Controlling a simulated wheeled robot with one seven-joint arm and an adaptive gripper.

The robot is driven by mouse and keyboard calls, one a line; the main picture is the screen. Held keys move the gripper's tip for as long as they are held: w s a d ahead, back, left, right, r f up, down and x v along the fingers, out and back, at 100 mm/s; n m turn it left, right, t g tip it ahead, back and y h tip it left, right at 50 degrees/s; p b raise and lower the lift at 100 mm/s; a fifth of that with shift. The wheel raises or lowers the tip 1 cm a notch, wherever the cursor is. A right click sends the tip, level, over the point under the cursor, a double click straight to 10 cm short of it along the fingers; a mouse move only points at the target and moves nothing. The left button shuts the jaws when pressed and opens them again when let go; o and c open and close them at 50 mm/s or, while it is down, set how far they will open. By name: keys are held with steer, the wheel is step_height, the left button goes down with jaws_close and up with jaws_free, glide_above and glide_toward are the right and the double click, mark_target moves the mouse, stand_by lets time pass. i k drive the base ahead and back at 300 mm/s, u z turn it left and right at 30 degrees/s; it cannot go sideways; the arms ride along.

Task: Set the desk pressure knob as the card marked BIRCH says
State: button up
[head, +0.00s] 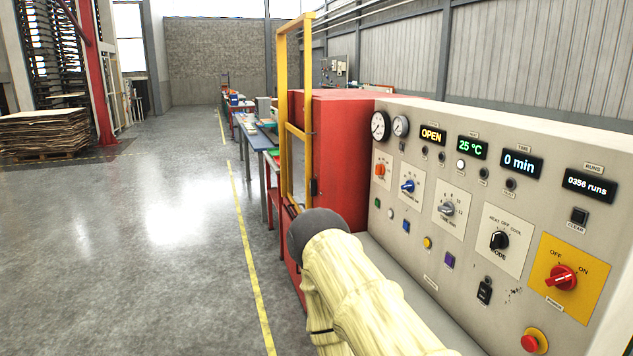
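The control desk (470,120) fills the right side of the head view. A blue knob (408,186) sits on a white plate, second from the left in the knob row. Its label is small and seems to read pressure. Its exact setting is too small to read. A red knob (380,169) is to its left and a grey knob (446,208), labelled time, to its right. I see no card marked BIRCH. My arm, in a cream sleeve with a dark rounded end, stands in front of the desk's lower left. My gripper is not in view.
A black mode knob (499,240) and a red OFF/ON switch (561,277) are further right. Displays read OPEN, 25 °C, 0 min and 0356 runs. A red emergency button (533,341) is low right. A yellow frame (283,110) stands behind my arm.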

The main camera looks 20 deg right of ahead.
mark_target(409, 185)
steer(key=u, duration=0.3)
steer(key=i, duration=0.8)
steer(key=z, duration=0.55)
steer(key=i, duration=0.75)
steer(key=z, duration=0.7)
